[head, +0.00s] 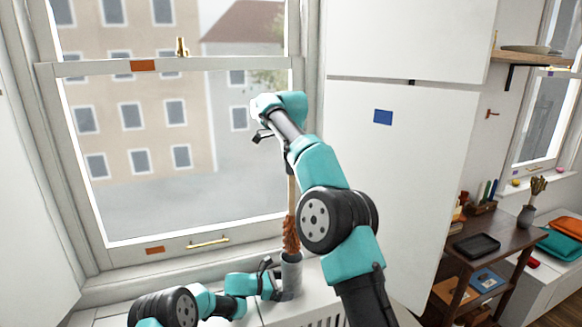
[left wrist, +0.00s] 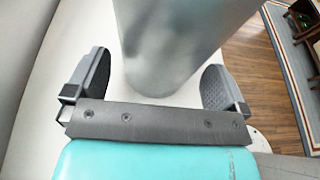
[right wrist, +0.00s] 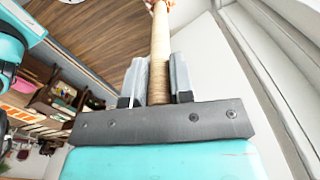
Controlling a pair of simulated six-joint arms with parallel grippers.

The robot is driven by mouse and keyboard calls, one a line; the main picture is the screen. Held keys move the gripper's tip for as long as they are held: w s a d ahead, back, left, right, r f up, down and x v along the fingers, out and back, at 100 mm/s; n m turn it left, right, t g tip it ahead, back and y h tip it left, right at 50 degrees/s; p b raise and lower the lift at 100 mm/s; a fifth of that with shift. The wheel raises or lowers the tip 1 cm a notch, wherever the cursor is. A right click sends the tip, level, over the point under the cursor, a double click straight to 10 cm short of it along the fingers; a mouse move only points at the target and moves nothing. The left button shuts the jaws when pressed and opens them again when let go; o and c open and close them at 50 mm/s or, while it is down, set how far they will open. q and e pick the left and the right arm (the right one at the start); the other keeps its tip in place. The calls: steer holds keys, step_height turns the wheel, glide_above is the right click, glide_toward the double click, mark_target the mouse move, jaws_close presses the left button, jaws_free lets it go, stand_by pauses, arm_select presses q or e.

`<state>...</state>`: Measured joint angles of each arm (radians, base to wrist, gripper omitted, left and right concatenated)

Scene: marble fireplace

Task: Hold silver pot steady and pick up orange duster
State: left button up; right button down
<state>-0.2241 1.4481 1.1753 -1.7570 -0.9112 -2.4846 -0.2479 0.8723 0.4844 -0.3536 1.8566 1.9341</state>
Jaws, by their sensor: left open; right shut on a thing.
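The silver pot (head: 291,275) stands upright on the white ledge by the window. It fills the upper middle of the left wrist view (left wrist: 175,45). My left gripper (head: 274,279) is open, with one finger on each side of the pot's lower part and gaps between fingers and pot. The orange duster (head: 291,233) stands upright, its orange head at the pot's mouth; whether the head's lower end is inside is hard to tell. My right gripper (head: 290,168) points down and is shut on the duster's wooden handle, which shows between its fingers in the right wrist view (right wrist: 160,60).
The window (head: 170,130) is behind, with a brass handle (head: 208,242) on its lower frame. A white panel (head: 385,180) stands right of the arms. A dark shelf unit (head: 475,250) with a black tray and a vase (head: 526,215) are at the far right.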

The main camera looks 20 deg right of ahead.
arm_select(q)
steer(key=v, duration=0.9)
steer(key=shift+a+r, duration=0.1)
steer(key=shift+a, duration=0.3)
steer(key=shift+s, duration=0.1)
